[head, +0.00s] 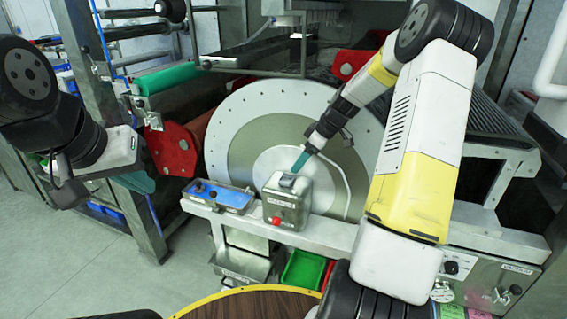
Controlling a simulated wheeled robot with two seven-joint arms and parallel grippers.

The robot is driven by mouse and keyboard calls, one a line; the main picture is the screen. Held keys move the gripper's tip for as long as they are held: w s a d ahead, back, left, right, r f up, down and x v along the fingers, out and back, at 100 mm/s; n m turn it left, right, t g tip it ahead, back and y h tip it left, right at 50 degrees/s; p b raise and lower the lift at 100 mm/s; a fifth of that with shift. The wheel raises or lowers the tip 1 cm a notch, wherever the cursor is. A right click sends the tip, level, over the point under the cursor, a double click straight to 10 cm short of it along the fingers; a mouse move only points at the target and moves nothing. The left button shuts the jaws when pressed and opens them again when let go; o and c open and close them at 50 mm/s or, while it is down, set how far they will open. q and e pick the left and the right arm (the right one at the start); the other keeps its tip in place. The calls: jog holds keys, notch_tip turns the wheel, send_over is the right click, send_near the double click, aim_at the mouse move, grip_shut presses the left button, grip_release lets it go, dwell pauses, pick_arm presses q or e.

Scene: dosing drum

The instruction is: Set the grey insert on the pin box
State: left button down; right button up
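A grey metal box (288,207), which looks like the pin box, stands on the pale rail in front of the large disc. It has a label and a red button on its front. A small darker grey piece (287,180), perhaps the grey insert, is at the box's top; I cannot tell whether it is seated. My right gripper (299,162) points down with teal fingertips just above that piece. I cannot tell whether they touch or grip it. My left gripper (137,181) hangs at the left, away from the box, its finger gap hidden.
The large white and grey disc (240,125) stands close behind. Red roller brackets (172,150) are at the left. A round wooden table (245,305) is in front.

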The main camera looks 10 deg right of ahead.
jog(key=s+a+r+m+h, duration=0.2)
jog(key=s+a+r, duration=0.2)
jog(key=s+r, duration=0.55)
jog(key=s+a+r+m+t, duration=0.1)
jog(key=s+r+m, duration=0.3)
jog(key=s, duration=0.7)
jog(key=s+a+r+m+t, duration=0.1)
jog(key=s+a+r+m, duration=0.3)
jog(key=s, duration=0.7)
jog(key=shift+r+t+h, duration=0.4)
jog(key=shift+r, duration=0.25)
jog(key=shift+a, duration=0.1)
